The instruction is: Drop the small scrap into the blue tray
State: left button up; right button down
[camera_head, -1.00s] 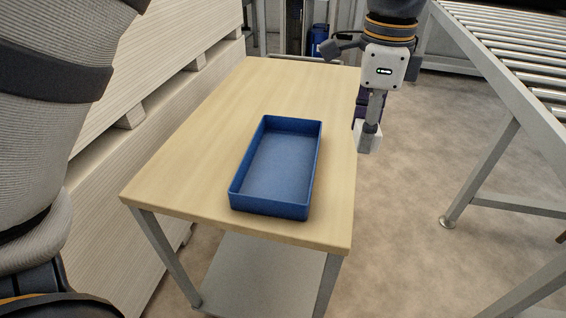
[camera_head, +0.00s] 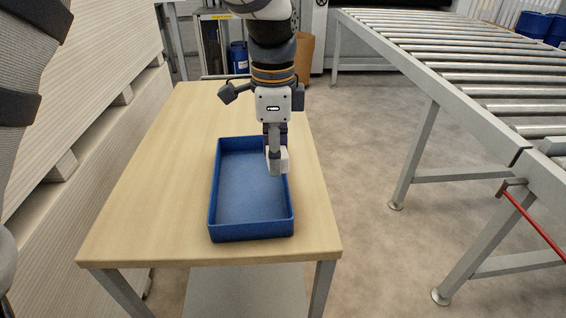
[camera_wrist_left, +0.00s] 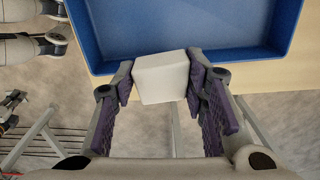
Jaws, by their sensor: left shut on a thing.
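The blue tray (camera_head: 250,232) lies on the wooden table, open side up, and its visible floor is bare. My left gripper (camera_head: 276,160) points down at the tray's right wall, in the far half. It is shut on the small scrap (camera_head: 283,155), a white block, which overlaps the right rim in the head view. In the left wrist view the scrap (camera_wrist_left: 161,78) sits between the two purple-padded fingers of the left gripper (camera_wrist_left: 162,80), just outside the tray's near edge (camera_wrist_left: 180,62) in the picture. My right gripper is not in view.
The wooden table (camera_head: 150,190) has bare room left of the tray. Stacked pale boards (camera_head: 85,150) stand to the left. A roller conveyor (camera_head: 470,80) stands at the right, with open floor between it and the table.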

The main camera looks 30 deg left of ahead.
pick_arm(q)
send_over(270, 186)
jog(key=f, duration=0.4)
jog(key=shift+s+d+f+b, duration=0.15)
jog(key=shift+s+d+b, duration=0.1)
jog(key=shift+b, duration=0.05)
jog(key=shift+w+a+f, duration=0.15)
jog(key=shift+f, duration=0.75)
jog(key=shift+w+a+f, duration=0.1)
jog(key=shift+f, duration=0.8)
jog(key=shift+f, duration=0.2)
jog(key=o, duration=1.2)
jog(key=shift+o, duration=0.2)
jog(key=shift+r, duration=0.1)
notch_tip(270, 186, up, 12)
